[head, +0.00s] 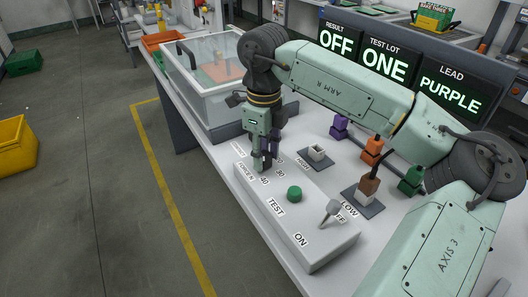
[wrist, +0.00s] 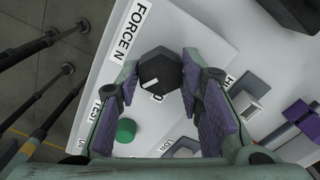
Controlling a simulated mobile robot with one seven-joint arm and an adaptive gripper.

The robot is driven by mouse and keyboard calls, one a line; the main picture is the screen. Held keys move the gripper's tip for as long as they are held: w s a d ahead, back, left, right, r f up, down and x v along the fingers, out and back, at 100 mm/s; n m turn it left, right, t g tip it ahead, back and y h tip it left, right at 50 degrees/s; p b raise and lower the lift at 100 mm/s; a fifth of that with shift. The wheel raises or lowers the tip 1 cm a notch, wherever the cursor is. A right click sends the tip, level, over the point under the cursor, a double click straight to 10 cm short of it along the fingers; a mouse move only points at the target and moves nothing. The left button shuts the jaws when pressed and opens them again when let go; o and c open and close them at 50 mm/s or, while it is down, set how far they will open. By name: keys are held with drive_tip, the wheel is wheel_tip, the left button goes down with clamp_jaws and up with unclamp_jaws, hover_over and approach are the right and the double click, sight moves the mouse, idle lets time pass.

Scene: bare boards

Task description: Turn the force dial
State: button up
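The force dial is a dark, many-sided knob with a white mark on top (wrist: 160,70), on the white panel beside the FORCE N label (wrist: 130,28). In the wrist view it sits between the tips of my gripper's two purple-padded fingers (wrist: 161,76), with little or no gap on either side. I cannot tell if they touch it. In the head view my gripper (head: 262,160) points down at the panel's far end (head: 315,247), by the numbers 30 and 40, and hides the dial. My gripper is open around the dial.
A green button (head: 294,193) and a grey toggle lever (head: 331,208) stand on the panel. Right of it are sockets, one with a brown block (head: 369,183), and purple, orange and green blocks. A clear-lidded case (head: 205,85) stands behind. Screens read OFF, ONE, PURPLE.

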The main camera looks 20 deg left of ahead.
drive_tip(key=c, duration=0.6)
drive_tip(key=shift+c, duration=0.2)
drive_tip(key=shift+n, duration=0.3)
drive_tip(key=shift+f+n+b, duration=0.1)
drive_tip(key=shift+n+b, duration=0.7)
drive_tip(key=shift+n, duration=0.1)
drive_tip(key=n+b, duration=0.1)
drive_tip(key=n, duration=0.1)
drive_tip(key=shift+n, duration=0.4)
drive_tip(key=n+b, duration=0.1)
drive_tip(key=n, duration=1.1)
drive_tip(key=shift+n+b, duration=0.3)
drive_tip(key=n, duration=0.6)
